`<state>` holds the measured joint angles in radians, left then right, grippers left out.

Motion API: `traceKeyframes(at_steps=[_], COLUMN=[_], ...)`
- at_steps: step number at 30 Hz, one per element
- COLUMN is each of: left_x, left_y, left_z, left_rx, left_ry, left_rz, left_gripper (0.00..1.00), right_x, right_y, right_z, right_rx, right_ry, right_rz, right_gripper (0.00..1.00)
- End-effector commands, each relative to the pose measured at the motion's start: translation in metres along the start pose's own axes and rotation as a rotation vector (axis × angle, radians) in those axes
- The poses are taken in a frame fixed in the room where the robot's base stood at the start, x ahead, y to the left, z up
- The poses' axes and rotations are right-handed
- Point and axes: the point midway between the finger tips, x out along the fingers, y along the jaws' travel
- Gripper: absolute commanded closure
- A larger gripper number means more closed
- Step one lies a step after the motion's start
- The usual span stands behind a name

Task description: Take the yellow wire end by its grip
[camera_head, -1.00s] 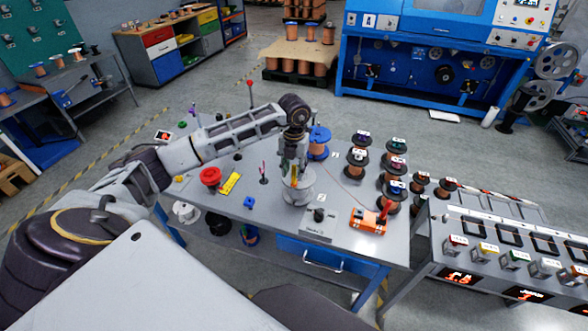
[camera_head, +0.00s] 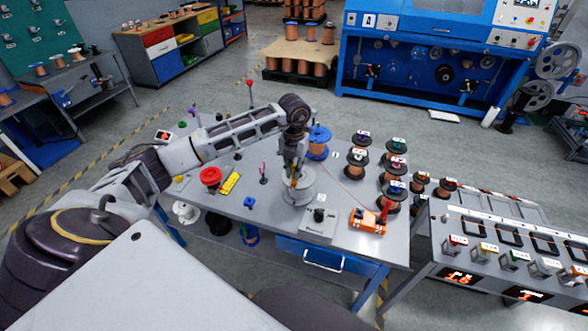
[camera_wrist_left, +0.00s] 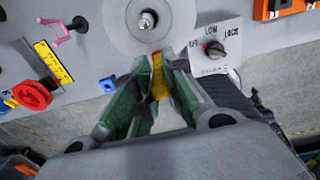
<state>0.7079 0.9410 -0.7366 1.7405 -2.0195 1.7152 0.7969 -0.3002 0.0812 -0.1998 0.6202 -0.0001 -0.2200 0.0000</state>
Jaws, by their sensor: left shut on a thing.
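The yellow wire end's grip (camera_wrist_left: 158,78) is a small yellow piece between the green-padded fingers of my left gripper (camera_wrist_left: 155,92) in the left wrist view. My left gripper is shut on it. In the head view my left gripper (camera_head: 294,174) points down over the round grey disc (camera_head: 299,190) on the bench, and the fingers hide most of the grip. The disc also shows in the left wrist view (camera_wrist_left: 118,18), just beyond the fingertips. I cannot make out the wire itself. My right gripper is not in view.
A dial box (camera_head: 318,222) stands right of the disc, with an orange device (camera_head: 368,222) beyond it. Copper spools (camera_head: 358,163) stand at the bench's right. A red round piece (camera_head: 210,175), yellow strip (camera_head: 230,184) and blue block (camera_head: 249,202) lie left.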

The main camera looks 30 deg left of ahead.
Motion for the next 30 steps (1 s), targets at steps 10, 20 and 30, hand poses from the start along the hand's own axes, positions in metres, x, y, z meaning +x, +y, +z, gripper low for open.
traceKeyframes(at_steps=[10, 20, 30], left_x=[-0.003, -0.009, -0.012], left_y=[0.0, 0.0, 0.0], left_z=[0.0, 0.0, 0.0], left_rx=[0.0, 0.0, 0.0], left_ry=[-0.001, -0.001, -0.001], left_rz=[0.0, 0.0, 0.0], left_gripper=[1.0, 1.0, 1.0], right_x=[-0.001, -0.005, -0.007], right_y=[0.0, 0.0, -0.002], right_z=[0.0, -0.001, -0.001], right_rx=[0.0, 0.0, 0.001], right_ry=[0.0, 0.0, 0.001], right_rz=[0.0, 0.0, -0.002], right_gripper=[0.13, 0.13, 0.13])
